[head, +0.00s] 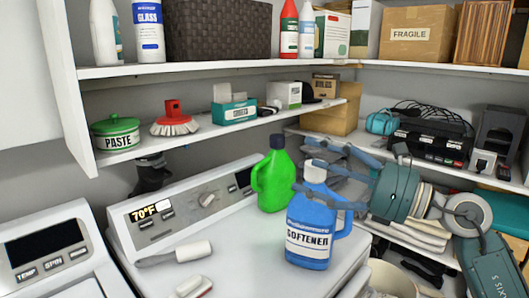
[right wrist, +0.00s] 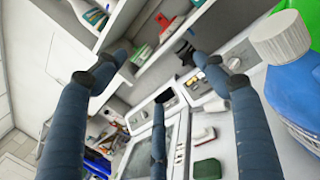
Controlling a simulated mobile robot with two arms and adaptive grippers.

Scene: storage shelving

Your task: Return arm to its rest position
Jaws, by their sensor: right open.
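My right gripper (head: 312,165) reaches in from the right in the head view, above the washer top. Its fingers are spread, with nothing between them, as the right wrist view (right wrist: 168,80) also shows. A blue softener bottle (head: 308,232) with a white cap stands upright on the washer. The lowest finger overlaps its upper part in the head view; I cannot tell if they touch. In the right wrist view the bottle (right wrist: 290,88) lies at the right edge, outside the fingers. My left gripper is not in view.
A green bottle (head: 273,178) stands behind the blue one. A white-handled brush (head: 180,254) lies on the washer (head: 240,272). Loaded shelves (head: 215,68) run along the back. A black device (head: 432,140) and folded cloths (head: 415,232) sit near my right arm.

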